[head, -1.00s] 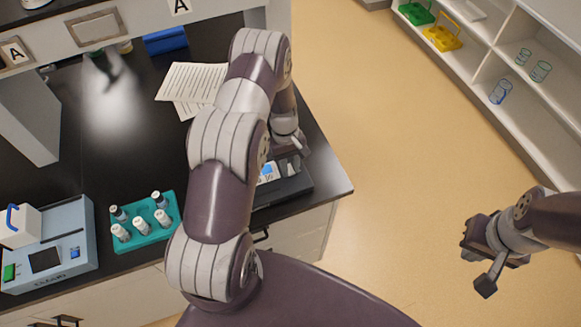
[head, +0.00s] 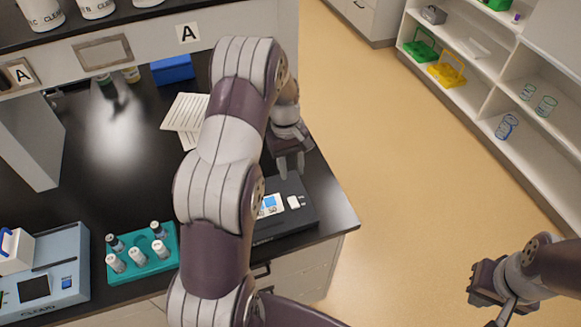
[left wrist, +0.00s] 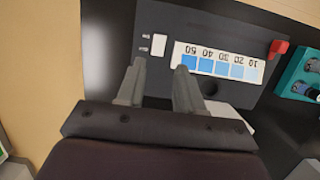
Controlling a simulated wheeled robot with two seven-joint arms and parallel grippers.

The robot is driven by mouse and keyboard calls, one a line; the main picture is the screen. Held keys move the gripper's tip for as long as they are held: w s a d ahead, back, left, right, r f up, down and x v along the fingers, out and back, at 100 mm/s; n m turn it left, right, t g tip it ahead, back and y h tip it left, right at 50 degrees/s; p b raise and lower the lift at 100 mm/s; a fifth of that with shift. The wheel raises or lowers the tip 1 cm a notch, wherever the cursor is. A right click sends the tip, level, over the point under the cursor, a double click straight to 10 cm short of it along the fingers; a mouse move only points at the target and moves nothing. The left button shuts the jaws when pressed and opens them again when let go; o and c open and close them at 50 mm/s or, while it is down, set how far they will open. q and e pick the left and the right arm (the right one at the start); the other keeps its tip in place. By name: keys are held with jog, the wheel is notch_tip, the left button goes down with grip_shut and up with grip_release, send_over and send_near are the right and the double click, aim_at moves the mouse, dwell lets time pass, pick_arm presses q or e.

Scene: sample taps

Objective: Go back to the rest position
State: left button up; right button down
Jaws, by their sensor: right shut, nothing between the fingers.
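My left gripper (head: 290,170) is above the dark box (head: 305,215) at the right end of the black bench. In the left wrist view its two fingers (left wrist: 160,85) are apart with nothing between them. The box (left wrist: 205,20) has a strip of blue shades (left wrist: 215,62) marked 10 to 50, a white patch (left wrist: 158,45) and a red tab (left wrist: 278,48). My right gripper (head: 484,285) is over the open floor at the lower right, shut and empty; its fingertips are hard to make out.
A teal rack (head: 144,268) with several capped vials and a grey-blue device (head: 62,270) stand on the bench at left. Paper sheets (head: 185,112) lie partly behind my left arm. Open shelves (head: 480,75) stand at right, with clear floor (head: 400,170) between.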

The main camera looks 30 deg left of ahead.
pick_arm(q)
jog(key=shift+v, duration=0.85)
jog(key=s+d+m+t+y+b, duration=0.1)
jog(key=s+d+m+b, duration=0.1)
jog(key=s+d+m, duration=0.3)
jog(key=s+d+r+m+t+y+b, duration=0.1)
jog(key=s+d+m, duration=0.4)
jog(key=s, duration=0.5)
jog(key=shift+s+r+t+b, duration=0.3)
jog(key=shift+t+b, duration=0.4)
jog(key=shift+b, duration=0.55)
jog(key=shift+w, duration=0.1)
jog(key=shift+d, duration=0.1)
